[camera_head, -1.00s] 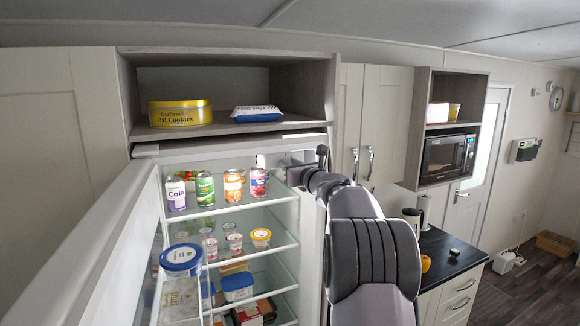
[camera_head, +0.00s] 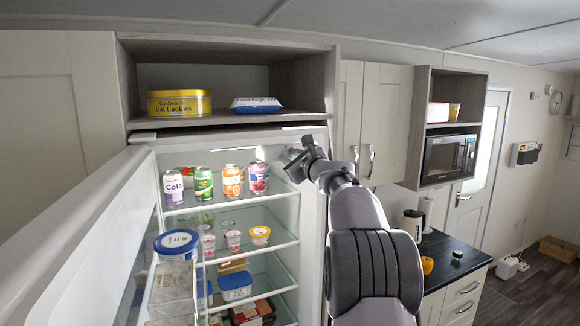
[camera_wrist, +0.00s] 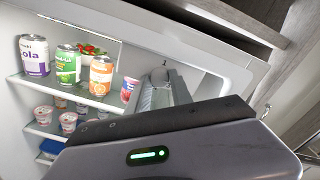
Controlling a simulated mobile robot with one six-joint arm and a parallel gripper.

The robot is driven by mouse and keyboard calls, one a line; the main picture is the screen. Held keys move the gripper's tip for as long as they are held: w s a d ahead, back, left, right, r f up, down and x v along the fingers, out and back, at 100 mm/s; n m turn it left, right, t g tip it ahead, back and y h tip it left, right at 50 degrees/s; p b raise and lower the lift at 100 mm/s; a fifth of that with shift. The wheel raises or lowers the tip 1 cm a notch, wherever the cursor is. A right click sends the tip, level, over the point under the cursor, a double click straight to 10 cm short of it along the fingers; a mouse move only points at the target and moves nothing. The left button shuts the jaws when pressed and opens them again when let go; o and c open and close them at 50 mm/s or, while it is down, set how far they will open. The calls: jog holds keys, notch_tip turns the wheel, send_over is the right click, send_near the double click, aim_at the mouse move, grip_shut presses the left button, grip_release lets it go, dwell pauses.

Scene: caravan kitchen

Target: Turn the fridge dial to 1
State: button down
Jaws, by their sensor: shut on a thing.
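The open fridge (camera_head: 312,235) stands in the middle of the head view. My gripper (camera_head: 290,160) reaches into its top right corner, above the top shelf and by the inner right wall. In the wrist view my gripper (camera_wrist: 163,85) points at the fridge's upper inside and is shut on the fridge dial (camera_wrist: 159,74), a small pale round piece between the fingers. The dial is mostly hidden by my gripper in the head view.
Several cans, among them a green can (camera_head: 204,184), stand on the top shelf left of my gripper. Yogurt pots (camera_head: 260,236) and tubs sit lower. The open fridge door (camera_head: 85,240) is at the left. A cupboard (camera_head: 362,120) adjoins the fridge at the right.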

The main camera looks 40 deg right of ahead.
jog(key=n+b, duration=0.3)
jog(key=n, duration=0.1)
jog(key=shift+f+n, duration=0.15)
jog(key=shift+n, duration=0.15)
jog(key=n+b, duration=0.2)
jog(key=n, duration=0.2)
jog(key=shift+n, duration=0.3)
jog(key=n+b, duration=0.1)
jog(key=n, duration=0.1)
jog(key=n+b, duration=0.1)
jog(key=n, duration=0.1)
jog(key=shift+r+n, duration=0.2)
jog(key=shift+n, duration=0.1)
jog(key=shift+n+b, duration=0.65)
jog(key=shift+n, duration=1.35)
jog(key=shift+r, duration=0.1)
jog(key=c, duration=1.1)
grip_release()
jog(key=shift+c, duration=0.2)
